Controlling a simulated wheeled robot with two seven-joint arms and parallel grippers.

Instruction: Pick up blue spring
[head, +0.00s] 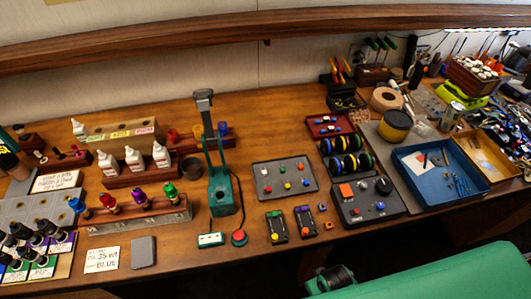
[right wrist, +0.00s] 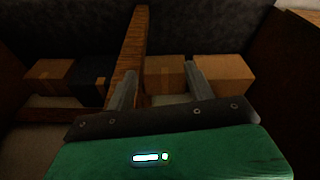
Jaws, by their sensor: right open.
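Small coloured pieces stand in a row on a wooden rack at the back of the bench in the head view. The rightmost is blue (head: 222,129) and may be the blue spring, but it is too small to be sure. My left gripper is not in view.
A tall green stand (head: 222,190) rises just in front of the wooden rack. White bottles (head: 133,161), a grey tray (head: 285,178) and a blue tray (head: 437,175) occupy the bench. Cardboard boxes (right wrist: 220,75) and a wooden post (right wrist: 132,50) are near my right gripper.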

